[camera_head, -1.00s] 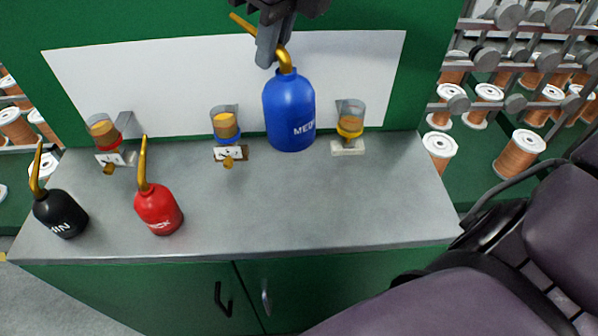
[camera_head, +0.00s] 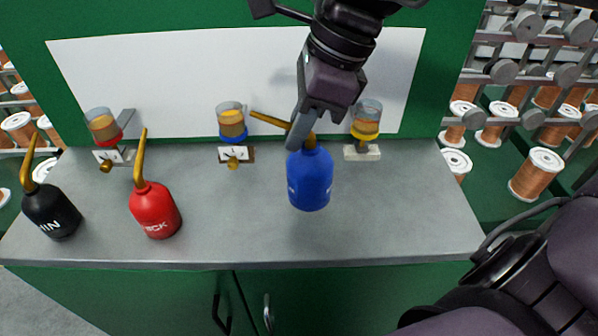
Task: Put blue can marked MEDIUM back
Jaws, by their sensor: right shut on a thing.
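The blue can (camera_head: 310,180) is at the centre right of the grey counter, upright, with its gold spout pointing left. My left gripper is not in view.
A red can (camera_head: 155,210) and a black can (camera_head: 50,212) stand at the left of the counter. Three oil cups with red, blue (camera_head: 232,122) and yellow (camera_head: 366,120) bands line the back. The counter's front right is clear.

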